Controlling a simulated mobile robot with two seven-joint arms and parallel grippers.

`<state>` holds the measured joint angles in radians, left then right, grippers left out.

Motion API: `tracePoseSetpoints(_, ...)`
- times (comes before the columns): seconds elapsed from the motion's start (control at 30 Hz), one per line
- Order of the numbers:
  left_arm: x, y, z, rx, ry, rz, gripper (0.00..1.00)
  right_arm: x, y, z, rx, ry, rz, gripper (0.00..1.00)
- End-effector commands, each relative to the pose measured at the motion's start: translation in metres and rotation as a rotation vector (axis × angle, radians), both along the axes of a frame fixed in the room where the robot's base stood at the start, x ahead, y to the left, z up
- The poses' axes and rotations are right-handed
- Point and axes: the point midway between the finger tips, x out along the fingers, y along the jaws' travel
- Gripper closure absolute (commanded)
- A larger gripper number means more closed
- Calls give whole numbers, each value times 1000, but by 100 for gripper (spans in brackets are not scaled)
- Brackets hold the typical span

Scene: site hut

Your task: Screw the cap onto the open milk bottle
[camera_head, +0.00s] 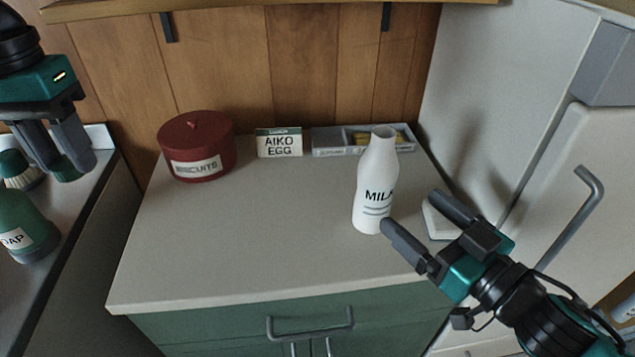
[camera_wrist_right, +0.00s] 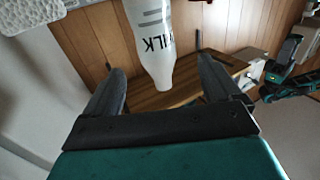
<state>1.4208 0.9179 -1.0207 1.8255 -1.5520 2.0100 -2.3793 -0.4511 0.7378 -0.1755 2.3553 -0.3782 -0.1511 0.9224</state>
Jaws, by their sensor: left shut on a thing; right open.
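The white milk bottle (camera_head: 373,195), with an open mouth, stands upright on the right part of the counter. It also shows upside down in the right wrist view (camera_wrist_right: 153,45). My right gripper (camera_head: 412,212) is open, just right of the bottle's lower body, its fingers pointing towards it. In the wrist view the bottle lies between and ahead of the fingers, not gripped.
A red biscuit tin (camera_head: 197,150), an "AIKO EGG" sign (camera_head: 279,143) and a grey tray (camera_head: 331,150) line the counter's back. A white block (camera_head: 437,222) sits behind my right gripper. The counter's middle is clear.

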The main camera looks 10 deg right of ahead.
Motion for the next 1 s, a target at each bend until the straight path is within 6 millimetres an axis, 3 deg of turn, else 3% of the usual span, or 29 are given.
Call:
tracePoseSetpoints(0.27,0,0,1,0,0,0,87,7,3,1,0,-2,-2,9)
tracePoseSetpoints(0.73,0,0,9,0,0,0,87,54,27,2,0,-1,-1,9)
tracePoseSetpoints(1.0,0,0,9,0,0,0,87,61,31,0,0,1,-2,9)
